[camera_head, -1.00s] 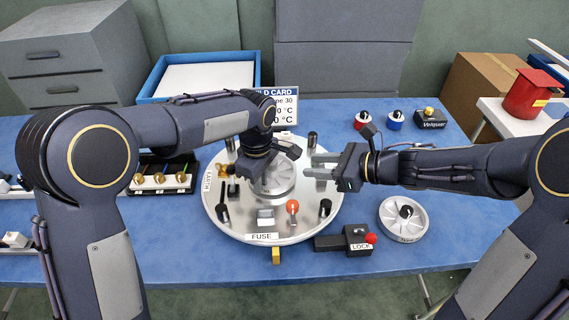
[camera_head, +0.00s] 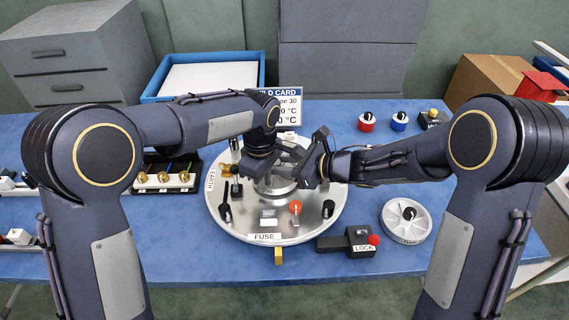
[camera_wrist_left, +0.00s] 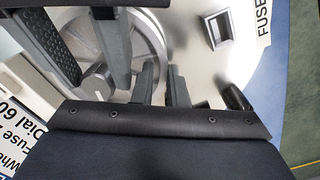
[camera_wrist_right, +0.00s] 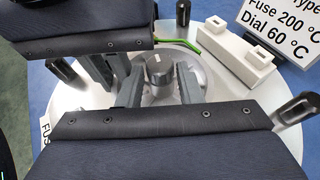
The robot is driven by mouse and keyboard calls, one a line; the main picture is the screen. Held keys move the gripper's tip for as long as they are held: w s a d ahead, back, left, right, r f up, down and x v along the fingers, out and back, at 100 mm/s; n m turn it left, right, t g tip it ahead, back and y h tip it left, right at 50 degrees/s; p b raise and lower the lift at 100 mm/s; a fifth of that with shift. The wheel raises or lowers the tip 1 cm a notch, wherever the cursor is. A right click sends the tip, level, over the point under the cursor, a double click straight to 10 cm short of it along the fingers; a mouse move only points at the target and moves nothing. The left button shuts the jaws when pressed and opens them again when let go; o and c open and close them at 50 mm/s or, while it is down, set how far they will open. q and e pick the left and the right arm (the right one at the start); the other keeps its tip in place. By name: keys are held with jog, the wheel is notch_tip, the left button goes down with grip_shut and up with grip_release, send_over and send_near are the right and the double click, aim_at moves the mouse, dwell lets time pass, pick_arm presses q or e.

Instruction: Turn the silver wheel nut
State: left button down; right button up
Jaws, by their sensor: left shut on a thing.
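The silver wheel nut (camera_wrist_right: 158,74) stands at the centre of a grey wheel (camera_wrist_right: 198,66) on the round silver turntable; the nut also shows in the left wrist view (camera_wrist_left: 98,82). My right gripper (camera_wrist_right: 160,78) is open, with one finger on each side of the nut. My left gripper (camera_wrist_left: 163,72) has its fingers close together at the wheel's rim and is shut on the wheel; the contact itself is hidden. In the head view the left gripper (camera_head: 262,172) and the right gripper (camera_head: 306,168) crowd over the wheel and hide the nut.
The turntable (camera_head: 238,226) carries a FUSE label, an orange-topped knob (camera_head: 295,207) and several black pegs. A LOCK block (camera_head: 360,238) sits at its front right. A spare wheel (camera_head: 392,222) lies right of it. A card (camera_head: 289,103) stands behind.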

jog(key=c, duration=0.6)
jog(key=shift+s+a+r+m+t+h, duration=0.15)
jog(key=shift+m+t+h, duration=0.35)
jog(key=shift+m+t, duration=0.25)
jog(key=shift+s+a+f+m+t+h, duration=0.15)
jog(key=shift+m+t+h, duration=0.35)
jog(key=shift+m+t, duration=0.25)
jog(key=shift+r, duration=0.1)
jog(key=o, duration=0.8)
jog(key=shift+d, duration=0.1)
jog(key=shift+c, duration=0.2)
jog(key=v, duration=1.2)
